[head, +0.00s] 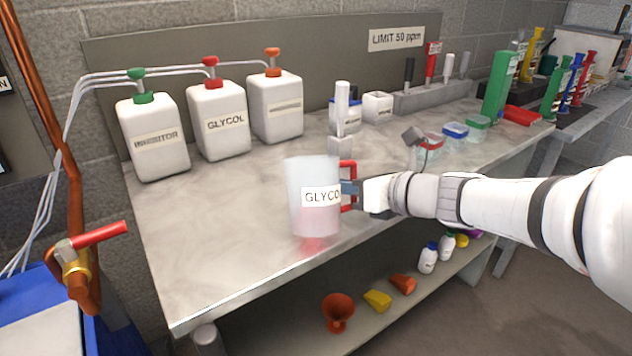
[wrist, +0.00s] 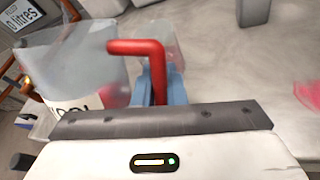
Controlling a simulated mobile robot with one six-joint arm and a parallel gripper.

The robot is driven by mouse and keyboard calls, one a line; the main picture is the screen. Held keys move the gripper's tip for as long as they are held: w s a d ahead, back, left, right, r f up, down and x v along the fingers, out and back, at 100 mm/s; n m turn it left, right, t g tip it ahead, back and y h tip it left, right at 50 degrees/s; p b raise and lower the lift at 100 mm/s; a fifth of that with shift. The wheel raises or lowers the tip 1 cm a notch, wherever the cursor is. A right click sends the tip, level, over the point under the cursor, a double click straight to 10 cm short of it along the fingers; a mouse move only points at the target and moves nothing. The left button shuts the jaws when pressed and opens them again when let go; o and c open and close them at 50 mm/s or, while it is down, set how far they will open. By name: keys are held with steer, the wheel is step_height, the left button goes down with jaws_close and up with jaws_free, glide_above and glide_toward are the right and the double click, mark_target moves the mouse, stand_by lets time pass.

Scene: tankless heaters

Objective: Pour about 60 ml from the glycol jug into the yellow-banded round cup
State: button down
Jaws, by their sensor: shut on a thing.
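The glycol jug (head: 313,174) is a translucent beaker-like vessel with a white "GLYCO…" label and a red handle (head: 348,186). Pink liquid shows in its lower part. It looks close to upright near the table's front edge; I cannot tell whether its base touches the table. My gripper (head: 350,189) is shut on the red handle from the right. In the wrist view the jug (wrist: 75,65) is at the left, with its handle (wrist: 138,47) between the blue-grey fingers (wrist: 158,88). I cannot make out a yellow-banded round cup in either view.
White jugs with green, red and orange caps stand at the back left, one marked GLYCOL (head: 225,140). Containers with red, blue (head: 455,130) and green rims stand right of centre. Funnels and scoops lie on the lower shelf (head: 268,334). The table's left part (head: 200,235) is clear.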

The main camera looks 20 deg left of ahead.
steer(key=shift+s+d+r+n+t+y+b, duration=0.15)
steer(key=shift+s+n+t+y+b, duration=0.3)
steer(key=shift+b, duration=2.25)
steer(key=shift+s+d+n+t+y+b, duration=0.1)
steer(key=shift+s+n+t+y+b, duration=0.35)
steer(key=shift+b, duration=2.25)
steer(key=shift+w+b, duration=0.1)
steer(key=shift+b, duration=0.35)
steer(key=shift+r+n+t+y+b, duration=0.35)
steer(key=shift+n+y+b, duration=0.15)
steer(key=shift+b, duration=0.5)
